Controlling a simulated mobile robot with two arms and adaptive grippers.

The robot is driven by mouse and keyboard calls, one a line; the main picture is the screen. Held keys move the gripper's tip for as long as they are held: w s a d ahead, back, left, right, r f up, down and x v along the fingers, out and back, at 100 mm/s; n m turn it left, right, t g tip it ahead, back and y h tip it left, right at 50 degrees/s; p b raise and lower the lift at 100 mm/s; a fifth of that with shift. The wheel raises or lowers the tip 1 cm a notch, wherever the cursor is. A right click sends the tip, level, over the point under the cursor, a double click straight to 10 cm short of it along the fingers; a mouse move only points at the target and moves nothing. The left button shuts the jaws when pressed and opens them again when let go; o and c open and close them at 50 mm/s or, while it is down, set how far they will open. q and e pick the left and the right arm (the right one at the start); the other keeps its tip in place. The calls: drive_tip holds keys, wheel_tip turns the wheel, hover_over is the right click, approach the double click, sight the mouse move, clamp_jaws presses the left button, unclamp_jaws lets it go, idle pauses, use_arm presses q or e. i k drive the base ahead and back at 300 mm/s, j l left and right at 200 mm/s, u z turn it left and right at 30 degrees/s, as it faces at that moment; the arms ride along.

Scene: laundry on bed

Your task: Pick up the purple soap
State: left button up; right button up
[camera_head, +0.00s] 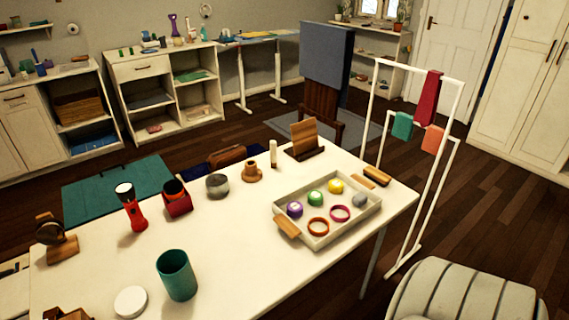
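The purple soap (294,209) is a small round piece with a paler top. It lies in the left part of a shallow pale grey tray (325,243) on the white table (240,268). A green round piece (315,198) and a yellow round piece (335,186) lie in a row to its right. An orange-brown ring (318,227) and a pink ring (340,213) lie in front of them in the tray. Neither of my grippers shows in this view.
A wooden block (287,227) sits at the tray's left edge. A teal cup (177,275), white lid (131,302), red flashlight (131,207) and grey pot (217,185) stand left of the tray. A white rack (452,110) stands beyond the right end. The table's front middle is clear.

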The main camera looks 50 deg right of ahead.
sight(294, 209)
drive_tip(key=l, duration=0.5)
drive_tip(key=k+l+u, duration=0.15)
drive_tip(key=l, duration=0.8)
drive_tip(key=k+l+u, duration=0.15)
drive_tip(key=l, duration=0.75)
drive_tip(key=k+u, duration=0.05)
